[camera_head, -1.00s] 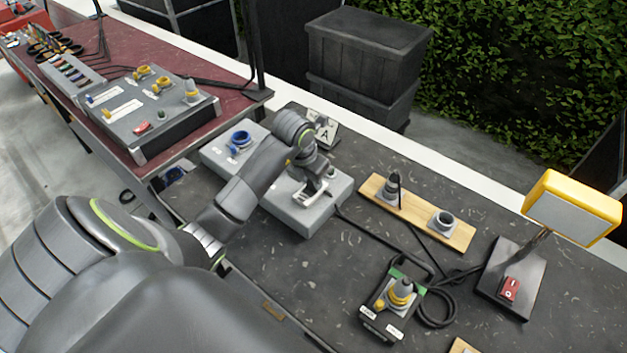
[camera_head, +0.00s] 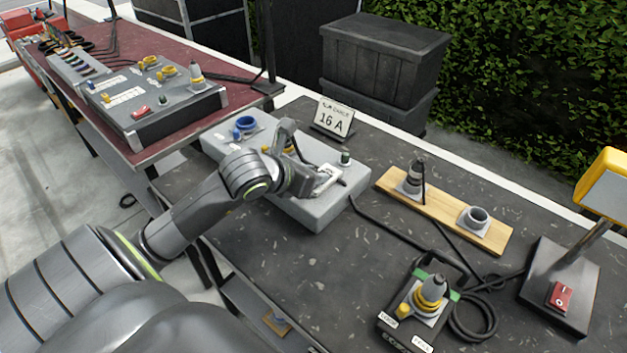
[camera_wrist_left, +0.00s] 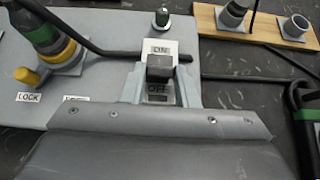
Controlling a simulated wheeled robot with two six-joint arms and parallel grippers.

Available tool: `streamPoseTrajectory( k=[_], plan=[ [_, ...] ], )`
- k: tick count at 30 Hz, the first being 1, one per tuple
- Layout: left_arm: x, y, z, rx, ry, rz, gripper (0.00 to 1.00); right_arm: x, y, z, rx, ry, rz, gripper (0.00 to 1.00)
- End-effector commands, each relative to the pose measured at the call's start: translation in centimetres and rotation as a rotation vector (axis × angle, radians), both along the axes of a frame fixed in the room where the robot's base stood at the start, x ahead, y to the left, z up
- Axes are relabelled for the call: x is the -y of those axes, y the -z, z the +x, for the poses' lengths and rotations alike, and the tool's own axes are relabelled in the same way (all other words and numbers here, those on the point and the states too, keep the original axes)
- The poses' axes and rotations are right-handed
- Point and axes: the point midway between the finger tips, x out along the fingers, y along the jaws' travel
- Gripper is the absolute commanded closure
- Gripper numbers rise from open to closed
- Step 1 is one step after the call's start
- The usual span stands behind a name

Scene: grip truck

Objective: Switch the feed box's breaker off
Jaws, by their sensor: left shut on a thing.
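The grey feed box (camera_head: 318,208) lies on the dark table, partly hidden by my left arm. Its breaker has a dark lever (camera_wrist_left: 160,68) between an ON label (camera_wrist_left: 160,47) above and an OFF label (camera_wrist_left: 158,89) below in the left wrist view. My left gripper (camera_head: 327,180) is at the breaker, shut on the lever; its pale fingers stand on both sides of it in the wrist view (camera_wrist_left: 160,80). A small green-topped part (camera_head: 345,158) stands behind the breaker. A green and black plug (camera_wrist_left: 45,35) sits in a box socket. My right gripper is not in view.
A sign reading 16 A (camera_head: 334,118) stands behind the box. A wooden board (camera_head: 445,212) with two connectors lies to the right. A black box with a yellow-grey plug (camera_head: 432,291), cables and a yellow lamp (camera_head: 604,185) are farther right. A red table (camera_head: 160,150) is at left.

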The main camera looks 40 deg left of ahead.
Motion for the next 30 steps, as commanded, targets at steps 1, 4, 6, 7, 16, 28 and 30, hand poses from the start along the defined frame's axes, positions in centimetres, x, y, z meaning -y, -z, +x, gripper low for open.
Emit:
streamPoseTrajectory(
  k=[1,4,6,7,16,28,30],
  plan=[
    [-0.01,0.30,-0.09,0.010,0.001,0.000,0.96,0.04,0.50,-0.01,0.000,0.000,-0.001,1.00],
    [-0.02,0.26,-0.15,0.024,-0.001,-0.002,0.96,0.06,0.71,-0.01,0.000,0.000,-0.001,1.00],
    [-0.02,0.21,-0.15,0.030,-0.001,-0.004,0.96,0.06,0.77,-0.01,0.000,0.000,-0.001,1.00],
    [-0.02,0.20,-0.15,0.031,-0.001,-0.004,0.96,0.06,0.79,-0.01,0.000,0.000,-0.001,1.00],
    [-0.03,0.12,-0.14,0.033,-0.002,-0.004,0.96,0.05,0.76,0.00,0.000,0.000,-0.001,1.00],
    [-0.03,0.12,-0.13,0.033,-0.001,-0.003,0.51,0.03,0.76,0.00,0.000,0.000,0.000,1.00],
    [-0.03,0.11,-0.14,0.033,-0.001,-0.003,0.51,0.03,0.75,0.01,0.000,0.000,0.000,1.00]
  ],
)
